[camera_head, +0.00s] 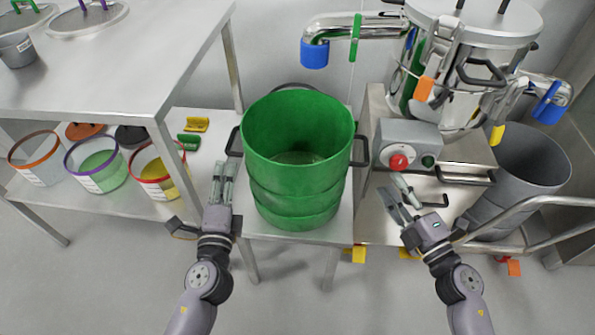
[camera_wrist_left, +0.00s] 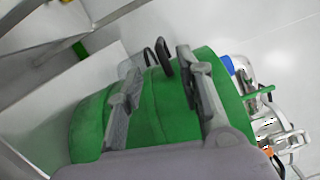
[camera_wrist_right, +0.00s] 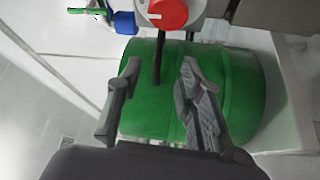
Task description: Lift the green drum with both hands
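The green drum (camera_head: 297,185) stands upright and open-topped on a small light table (camera_head: 300,234), with a dark handle on each side. The left handle (camera_head: 235,141) and the right handle (camera_head: 361,151) are both visible. My left gripper (camera_head: 224,168) is just left of the drum, below the left handle; in the left wrist view its fingers (camera_wrist_left: 155,72) are spread, with the dark handle beyond them. My right gripper (camera_head: 394,188) is right of the drum, apart from it; in the right wrist view its open fingers (camera_wrist_right: 160,75) frame the right handle (camera_wrist_right: 158,62). Both grippers look empty.
A steel machine with a grey control box (camera_head: 408,143) and red button stands close on the right. A grey bin (camera_head: 520,175) is beyond it. A bench (camera_head: 120,60) with a lower shelf of small buckets (camera_head: 97,165) is at left.

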